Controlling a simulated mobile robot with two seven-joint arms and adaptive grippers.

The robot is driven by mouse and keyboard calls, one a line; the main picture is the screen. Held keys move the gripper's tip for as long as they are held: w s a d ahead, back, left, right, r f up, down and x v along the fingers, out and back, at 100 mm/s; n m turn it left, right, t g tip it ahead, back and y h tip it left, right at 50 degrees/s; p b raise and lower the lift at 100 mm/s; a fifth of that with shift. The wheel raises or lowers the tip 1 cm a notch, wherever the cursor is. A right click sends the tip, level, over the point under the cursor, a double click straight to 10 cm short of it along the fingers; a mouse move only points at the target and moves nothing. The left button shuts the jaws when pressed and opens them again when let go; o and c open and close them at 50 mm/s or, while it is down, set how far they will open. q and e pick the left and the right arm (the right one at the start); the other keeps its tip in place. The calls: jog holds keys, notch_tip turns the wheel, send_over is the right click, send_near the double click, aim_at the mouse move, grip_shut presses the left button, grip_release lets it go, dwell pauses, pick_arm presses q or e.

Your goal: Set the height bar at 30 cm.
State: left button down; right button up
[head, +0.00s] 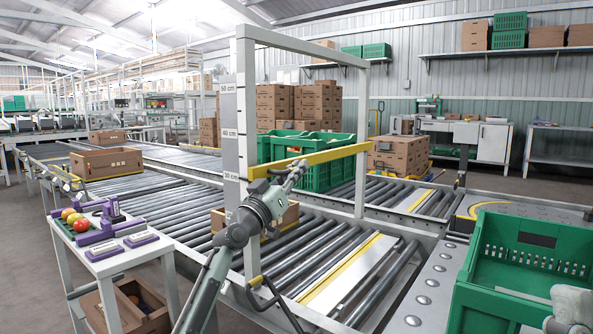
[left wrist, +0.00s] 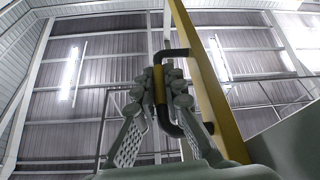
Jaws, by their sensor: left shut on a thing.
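The yellow height bar (head: 330,155) spans a white gate frame (head: 240,100) over the roller conveyor. My left gripper (head: 295,170) is at the bar's near side. In the left wrist view, my left gripper (left wrist: 158,92) is shut on the bar's black handle (left wrist: 176,53) with a yellow grip, beside the bar (left wrist: 205,85).
Green crates (head: 325,175) and a cardboard box (head: 398,155) stand behind the gate. An open carton (head: 285,218) is on the rollers behind my left arm. A side table (head: 110,262) with tomatoes is at left. A green crate (head: 480,285) stands at right.

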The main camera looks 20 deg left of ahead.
dwell(0.3)
pick_arm(q)
jog(key=c, duration=1.6)
grip_release()
jog(key=v, duration=1.2)
jog(key=shift+s, duration=0.1)
